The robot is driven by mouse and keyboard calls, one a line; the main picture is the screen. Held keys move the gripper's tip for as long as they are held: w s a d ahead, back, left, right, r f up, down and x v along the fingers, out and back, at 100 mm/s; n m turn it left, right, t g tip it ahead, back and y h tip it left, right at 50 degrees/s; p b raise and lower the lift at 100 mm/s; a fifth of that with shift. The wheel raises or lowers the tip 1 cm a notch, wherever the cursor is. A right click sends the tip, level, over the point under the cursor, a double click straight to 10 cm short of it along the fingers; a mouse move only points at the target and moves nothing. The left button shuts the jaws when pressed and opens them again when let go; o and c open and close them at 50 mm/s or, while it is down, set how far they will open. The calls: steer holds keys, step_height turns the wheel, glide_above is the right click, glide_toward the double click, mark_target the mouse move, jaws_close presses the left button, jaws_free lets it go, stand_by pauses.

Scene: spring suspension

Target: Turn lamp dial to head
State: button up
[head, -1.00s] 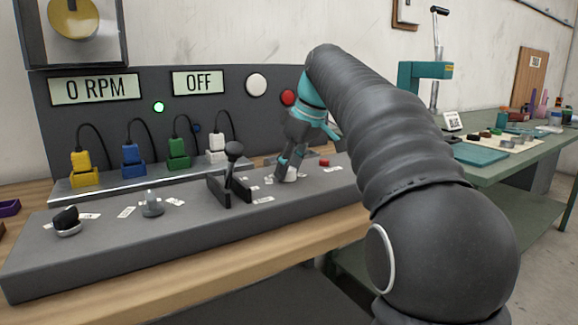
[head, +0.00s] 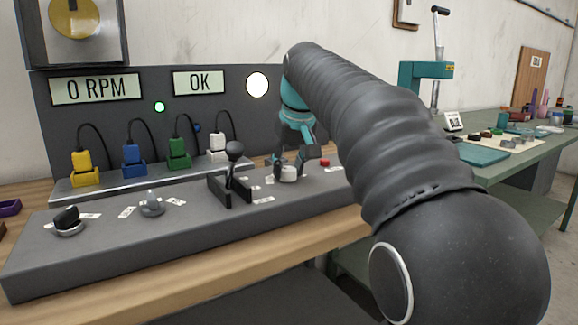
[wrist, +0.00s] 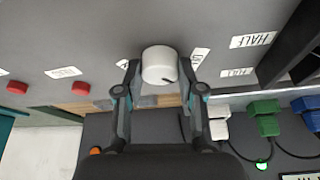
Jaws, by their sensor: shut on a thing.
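The white lamp dial (head: 288,175) stands on the sloped grey console. My gripper (head: 293,168) reaches down over the dial. In the wrist view its two fingers (wrist: 158,82) sit on the left and right sides of the dial and are shut on it. The lamp display (head: 198,83) reads OK, and the round white lamp (head: 257,85) is lit.
A black lever (head: 233,168) stands left of the dial. A red button (head: 324,162) lies close on the right. Further left are a grey knob (head: 152,204) and a black knob (head: 67,219). Coloured plugs (head: 134,160) line the back. The other display (head: 96,88) reads 0 RPM.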

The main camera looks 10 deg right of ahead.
steer(key=shift+a+m+h, duration=0.1)
steer(key=shift+m+h, duration=0.3)
steer(key=shift+m, duration=0.6)
steer(key=shift+f, duration=0.1)
steer(key=o, duration=1.1)
steer(key=shift+o, duration=0.2)
steer(key=v, duration=1.2)
steer(key=shift+a, duration=0.15)
